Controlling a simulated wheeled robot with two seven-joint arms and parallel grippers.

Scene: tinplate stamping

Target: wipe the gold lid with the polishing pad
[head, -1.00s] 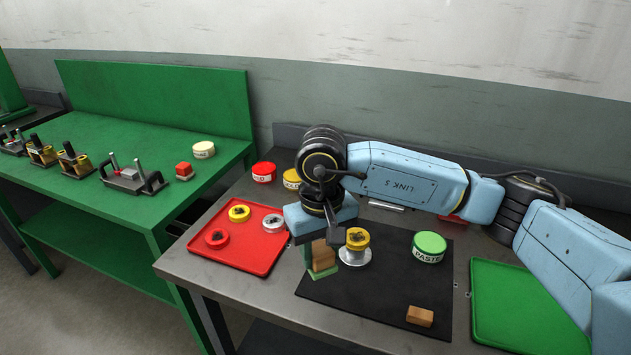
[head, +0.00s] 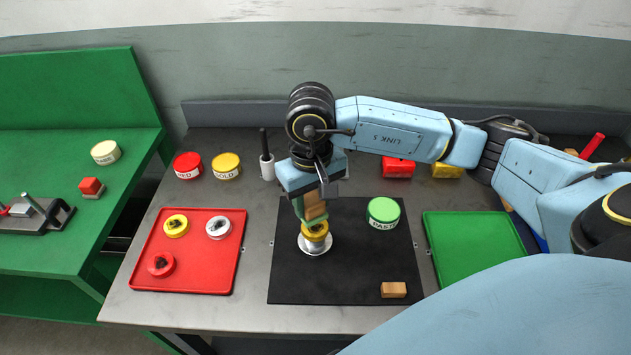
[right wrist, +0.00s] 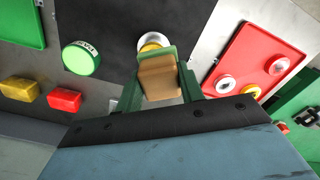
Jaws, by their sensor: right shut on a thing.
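The gold lid (head: 315,236) sits on a round silver stand (head: 314,247) on the black mat. My right gripper (head: 309,205) points down and is shut on the polishing pad (head: 316,208), a wooden block with a green underside. The pad is right over the gold lid and covers part of its top; I cannot tell whether they touch. In the right wrist view the pad (right wrist: 160,80) is between the green fingers, with a gold edge of the lid (right wrist: 152,47) beyond it. My left gripper is not in view.
The black mat (head: 350,285) also holds a green-topped paste tin (head: 383,211) and a small wooden block (head: 393,290). A red tray (head: 205,278) with several lids lies left, an empty green tray (head: 475,250) right. Red (head: 187,165) and yellow (head: 227,165) tins stand behind.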

